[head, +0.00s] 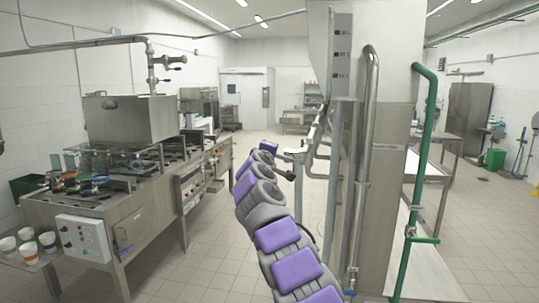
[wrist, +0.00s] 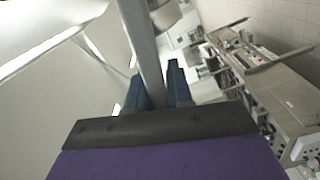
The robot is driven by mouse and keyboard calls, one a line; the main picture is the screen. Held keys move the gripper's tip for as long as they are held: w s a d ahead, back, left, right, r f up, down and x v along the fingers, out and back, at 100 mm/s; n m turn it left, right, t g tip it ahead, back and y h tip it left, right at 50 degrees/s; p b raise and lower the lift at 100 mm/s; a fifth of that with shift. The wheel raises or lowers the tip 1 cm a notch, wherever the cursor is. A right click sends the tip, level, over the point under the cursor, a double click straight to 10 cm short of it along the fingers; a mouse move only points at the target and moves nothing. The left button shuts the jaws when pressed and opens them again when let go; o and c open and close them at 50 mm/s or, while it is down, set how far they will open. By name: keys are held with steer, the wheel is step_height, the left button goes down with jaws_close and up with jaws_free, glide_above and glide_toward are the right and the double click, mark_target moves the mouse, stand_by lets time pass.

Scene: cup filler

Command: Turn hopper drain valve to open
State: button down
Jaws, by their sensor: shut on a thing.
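In the wrist view my gripper (wrist: 157,78) has its two dark blue fingers on either side of a grey metal bar (wrist: 143,42). The bar runs between them and appears to be the drain valve's handle; its far end leaves the top of the view. My gripper is shut on it. In the head view my purple and grey arm reaches up to the pipework left of the tall steel hopper unit (head: 385,150). The fingers and the valve body are small there and partly hidden by my wrist, so the handle's exact angle cannot be told.
A steel filling machine (head: 140,215) with a control box (head: 84,238) stands at the left, with paper cups (head: 28,236) at its corner. A green pipe (head: 425,150) runs down the right side of the hopper unit. Tiled floor (head: 215,262) is clear between them.

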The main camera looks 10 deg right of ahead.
steer(key=shift+f, duration=0.2)
steer(key=c, duration=1.1)
jaws_free()
steer(key=shift+r, duration=0.1)
steer(key=shift+s, duration=0.1)
steer(key=b+v, duration=0.1)
steer(key=v, duration=0.1)
steer(key=shift+s+a, duration=0.1)
steer(key=shift+s, duration=0.3)
steer(key=v, duration=1.4)
steer(key=shift+a, duration=0.15)
